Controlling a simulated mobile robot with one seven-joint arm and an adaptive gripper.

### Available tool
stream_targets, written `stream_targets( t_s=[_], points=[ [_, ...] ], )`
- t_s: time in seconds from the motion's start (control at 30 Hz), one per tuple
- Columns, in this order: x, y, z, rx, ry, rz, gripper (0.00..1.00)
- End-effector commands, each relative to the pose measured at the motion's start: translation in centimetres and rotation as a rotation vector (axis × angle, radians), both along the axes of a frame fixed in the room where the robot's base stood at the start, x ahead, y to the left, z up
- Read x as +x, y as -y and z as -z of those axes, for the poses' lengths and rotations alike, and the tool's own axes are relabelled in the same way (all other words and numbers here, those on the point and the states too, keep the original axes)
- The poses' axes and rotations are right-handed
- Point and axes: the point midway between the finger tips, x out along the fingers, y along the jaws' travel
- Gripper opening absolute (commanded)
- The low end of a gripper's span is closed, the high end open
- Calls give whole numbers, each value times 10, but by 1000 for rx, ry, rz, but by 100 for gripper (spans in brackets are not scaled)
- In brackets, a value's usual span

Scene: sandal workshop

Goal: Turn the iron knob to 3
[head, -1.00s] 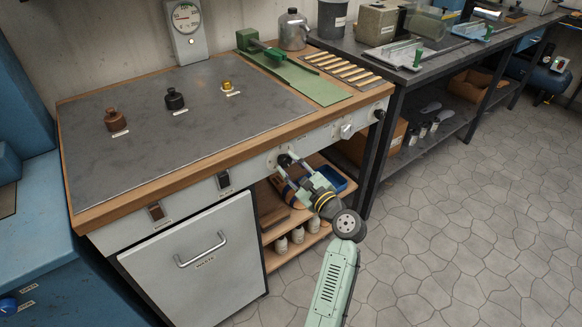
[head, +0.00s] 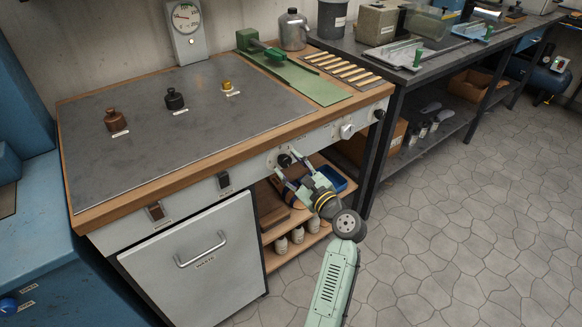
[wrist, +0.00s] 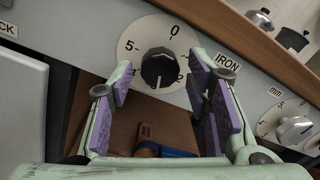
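The iron knob (wrist: 157,68) is black and faceted on a round white dial (wrist: 130,48), beside the label IRON (wrist: 228,61). The dial shows 0 at the top, 5 at the upper left and part of a 2 at the lower right. A pale mark on the knob points down, left of the 2; the numeral there is not readable. My gripper (wrist: 163,85) is open, its purple-padded fingers apart on either side of the knob, with visible gaps. In the head view my gripper (head: 293,178) is just in front of the knob (head: 284,160).
A second dial with a pale knob (wrist: 294,130), marked mm, is at the right. A cupboard door (head: 200,255) is left of my gripper. Shelves with bottles (head: 298,236) lie under the bench. A gauge (head: 186,17) stands behind the worktop (head: 200,130). The floor at right is clear.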

Motion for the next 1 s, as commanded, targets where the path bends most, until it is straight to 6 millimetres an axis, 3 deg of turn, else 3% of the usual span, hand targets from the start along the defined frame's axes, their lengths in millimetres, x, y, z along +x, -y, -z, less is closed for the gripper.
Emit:
stream_targets(
  t_s=[0.47,1.0],
  points=[
    [-8,7,0,0,0,2,51],
    [-91,62,1,-1,1,2,51]
  ],
)
